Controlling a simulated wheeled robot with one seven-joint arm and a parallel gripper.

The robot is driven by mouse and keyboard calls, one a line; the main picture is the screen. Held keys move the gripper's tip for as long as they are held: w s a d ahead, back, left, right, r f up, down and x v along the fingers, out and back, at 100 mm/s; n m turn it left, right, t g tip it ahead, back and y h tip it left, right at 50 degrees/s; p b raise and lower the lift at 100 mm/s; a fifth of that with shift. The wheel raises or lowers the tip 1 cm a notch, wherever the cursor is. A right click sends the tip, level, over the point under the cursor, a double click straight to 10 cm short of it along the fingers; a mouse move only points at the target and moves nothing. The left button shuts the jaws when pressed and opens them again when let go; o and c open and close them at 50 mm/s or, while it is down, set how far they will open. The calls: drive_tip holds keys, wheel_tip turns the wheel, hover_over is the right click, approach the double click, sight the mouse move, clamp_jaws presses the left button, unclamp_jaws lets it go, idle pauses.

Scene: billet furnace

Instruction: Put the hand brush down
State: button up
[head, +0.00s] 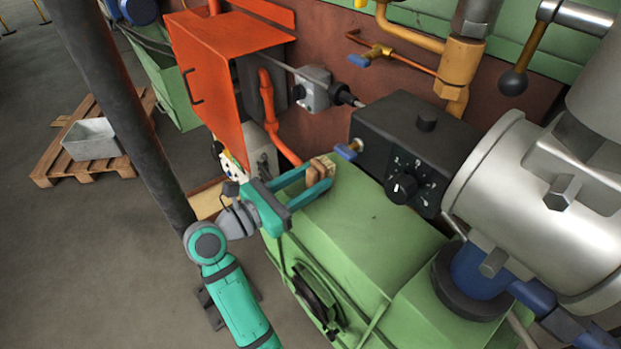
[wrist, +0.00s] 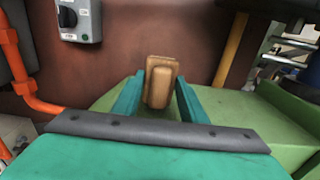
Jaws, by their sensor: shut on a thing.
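The hand brush (head: 321,168) shows as a small tan wooden block between the fingertips of my teal gripper (head: 318,177). In the wrist view the brush (wrist: 160,84) stands upright between the two fingers, and my gripper (wrist: 160,100) is shut on it. Its bristles cannot be made out. The brush is at the back left end of the green housing top (head: 360,225), in front of the red-brown wall. I cannot tell whether the brush touches the green surface.
A black control box (head: 405,150) with knobs stands right of the gripper. An open orange cabinet door (head: 210,80) and orange pipe (head: 268,100) are at its left. A large silver cylinder (head: 530,200) fills the right. The green top's middle is clear.

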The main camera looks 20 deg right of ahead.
drive_tip(key=shift+f, duration=0.2)
drive_tip(key=o, duration=1.3)
